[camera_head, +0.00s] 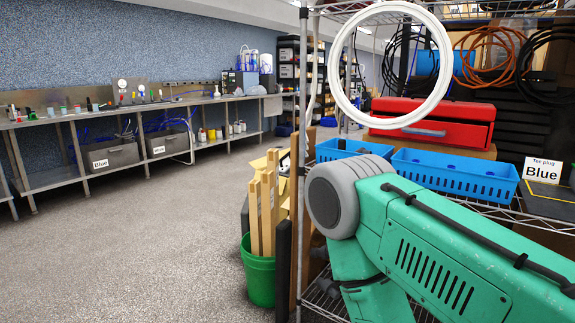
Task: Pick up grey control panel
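I cannot pick out the grey control panel with certainty. A grey upright panel-like box (131,91) with round gauges stands on the long workbench (60,116) at the far left. Another grey boxy unit (246,84) stands at the bench's far end; both are too small to identify. A green arm with a grey round joint fills the lower right, most likely my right arm. Neither gripper shows, and the arm hides part of the rack behind it.
A wire rack (298,200) stands close at right, holding a red toolbox (432,122), blue baskets (455,174) and a white hoop (336,75). A green bucket (260,276) with wooden planks (267,210) stands beside it. The floor (150,235) at left is clear.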

